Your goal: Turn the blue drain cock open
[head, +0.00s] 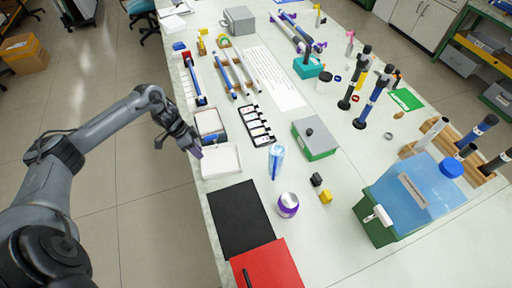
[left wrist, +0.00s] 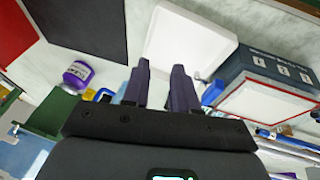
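A tank of blue liquid (head: 415,190) with a blue cap (head: 452,167) stands on a green base (head: 372,228) at the right of the bench. A small white tap-like fitting (head: 379,215) sticks out low on its left side. I cannot make out a separate blue cock handle on it. My left gripper (head: 197,150) is at the bench's left edge, above the white tray, far from the tank. In the left wrist view its two dark fingers (left wrist: 160,85) are apart with nothing between them. My right gripper is not in view.
A white tray (head: 220,161), black mat (head: 240,220) and red mat (head: 266,268) line the left edge. A purple-banded jar (head: 288,205), clear blue cylinder (head: 276,160) and green-and-grey box (head: 315,138) stand mid-bench. A wooden rod rack (head: 440,135) is behind the tank.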

